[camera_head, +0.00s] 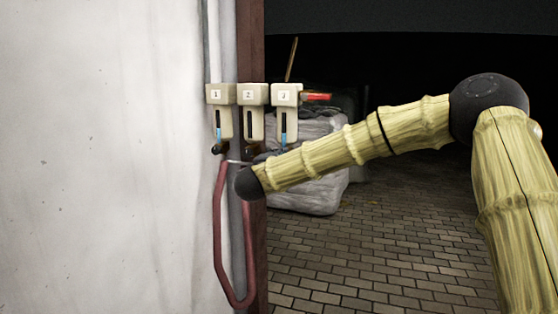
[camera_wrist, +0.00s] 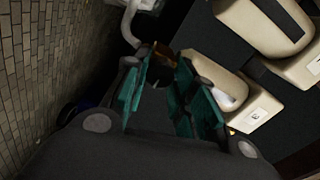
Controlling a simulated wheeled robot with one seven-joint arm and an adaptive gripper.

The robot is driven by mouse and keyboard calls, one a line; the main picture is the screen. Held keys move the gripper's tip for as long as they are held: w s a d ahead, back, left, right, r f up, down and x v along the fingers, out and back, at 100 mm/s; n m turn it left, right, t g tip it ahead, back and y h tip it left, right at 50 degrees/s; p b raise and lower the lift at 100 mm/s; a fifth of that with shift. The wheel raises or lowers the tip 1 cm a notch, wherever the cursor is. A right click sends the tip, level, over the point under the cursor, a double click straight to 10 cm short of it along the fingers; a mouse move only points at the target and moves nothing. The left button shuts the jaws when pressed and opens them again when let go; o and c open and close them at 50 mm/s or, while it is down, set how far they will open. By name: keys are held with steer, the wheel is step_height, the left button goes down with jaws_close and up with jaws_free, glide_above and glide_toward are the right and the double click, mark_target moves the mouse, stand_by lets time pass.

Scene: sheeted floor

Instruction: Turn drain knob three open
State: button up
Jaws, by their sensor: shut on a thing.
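Three beige drain units hang in a row on the wall's edge in the head view: one (camera_head: 220,110), two (camera_head: 251,112) and three (camera_head: 286,111). Unit three is the right one, with blue low in its dark window. My gripper (camera_wrist: 164,72) has teal pads and is shut on a small brown and dark piece (camera_wrist: 163,54), seemingly drain knob three, beside the closest unit (camera_wrist: 216,88) in the wrist view. My arm hides the gripper and this knob in the head view. The knob's exact angle cannot be told.
A white wall (camera_head: 100,150) fills the left. A red hose (camera_head: 219,235) loops down below unit one. A grey wrapped stack (camera_head: 318,185) stands behind the units. The brick floor (camera_head: 390,255) at the right is open. A pale curved pipe (camera_wrist: 132,22) is near the gripper.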

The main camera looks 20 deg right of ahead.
steer(key=o, duration=1)
steer(key=shift+d, duration=0.15)
steer(key=shift+o, duration=0.2)
steer(key=v, duration=1.2)
